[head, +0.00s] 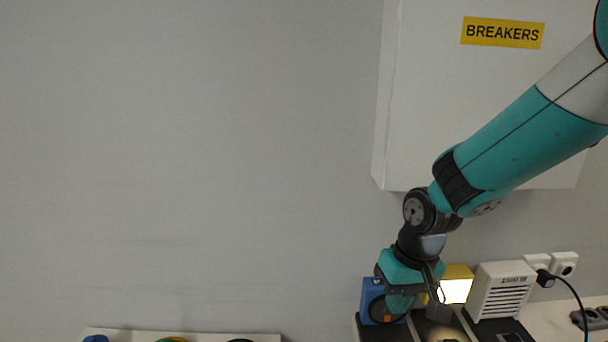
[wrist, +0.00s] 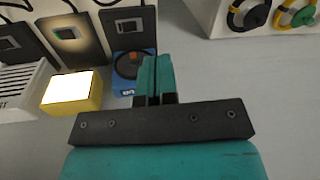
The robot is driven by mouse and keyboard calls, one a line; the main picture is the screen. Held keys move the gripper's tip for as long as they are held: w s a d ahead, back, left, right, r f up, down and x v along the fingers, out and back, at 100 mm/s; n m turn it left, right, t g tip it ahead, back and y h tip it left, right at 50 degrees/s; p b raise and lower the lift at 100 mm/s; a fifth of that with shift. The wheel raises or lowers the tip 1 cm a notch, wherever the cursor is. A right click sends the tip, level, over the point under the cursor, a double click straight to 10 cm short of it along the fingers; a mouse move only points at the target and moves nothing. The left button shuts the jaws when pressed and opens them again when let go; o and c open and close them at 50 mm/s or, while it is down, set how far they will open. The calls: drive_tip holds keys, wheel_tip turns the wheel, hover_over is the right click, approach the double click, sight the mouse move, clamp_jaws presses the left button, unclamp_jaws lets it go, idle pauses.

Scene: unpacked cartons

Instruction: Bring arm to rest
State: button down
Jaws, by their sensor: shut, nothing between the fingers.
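My arm reaches in from the upper right in the head view, and my gripper (head: 398,305) points down in front of a blue device with a dark dial (head: 371,298). In the wrist view the teal fingers of my gripper (wrist: 155,62) are together with nothing between them. The blue device (wrist: 128,68) shows just left of the fingers there; I cannot tell whether they touch it.
A lit yellow lamp (head: 456,286) and a white vented box (head: 501,290) stand beside the blue device. A white BREAKERS cabinet (head: 480,110) hangs behind my arm. A black cord (head: 577,298) runs from wall sockets. Coils (wrist: 249,14) lie on another white surface. The left wall area is clear.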

drive_tip(key=s+a+r+n+y, duration=0.1)
drive_tip(key=s+r+n, duration=0.1)
drive_tip(key=s+r, duration=0.4)
drive_tip(key=s+a+r+n+y, duration=0.1)
drive_tip(key=s+r+n, duration=0.2)
drive_tip(key=s+r, duration=0.4)
drive_tip(key=s, duration=0.6)
drive_tip(key=shift+s, duration=0.2)
